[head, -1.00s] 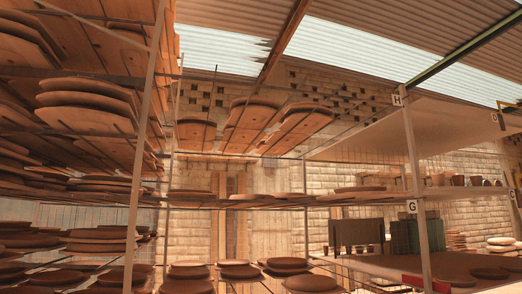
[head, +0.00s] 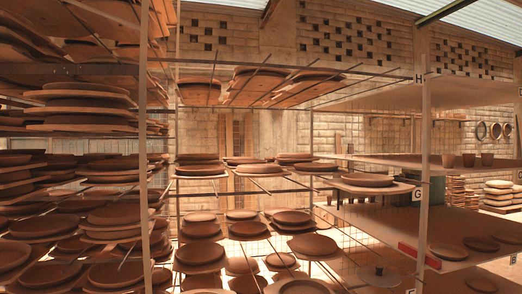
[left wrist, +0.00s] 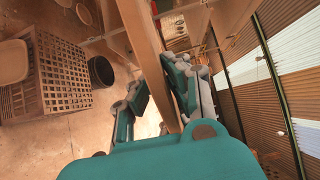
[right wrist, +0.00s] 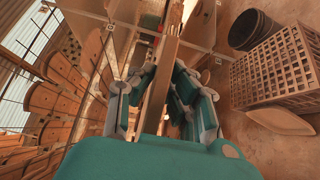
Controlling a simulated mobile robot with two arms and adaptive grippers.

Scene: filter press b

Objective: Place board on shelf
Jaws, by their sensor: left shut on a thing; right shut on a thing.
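My left gripper (left wrist: 160,85) is shut on the edge of a long wooden board (left wrist: 146,42) in the left wrist view. My right gripper (right wrist: 157,85) is shut on a wooden board (right wrist: 164,58) in the right wrist view, apparently the same one. Neither gripper nor the held board can be made out in the head view. Ahead in the head view is a shelf rack with upright posts (head: 424,150), labelled H and G. Its upper right level (head: 370,98) looks bare. Its middle level (head: 400,161) carries a few small pots (head: 467,160).
Racks at left and centre hold boards with round clay discs (head: 85,105) on several levels. Thin rods stick out towards me. A slatted crate (left wrist: 62,78) and a dark bucket (left wrist: 101,72) stand on the floor. A red block (head: 419,256) lies on a lower level.

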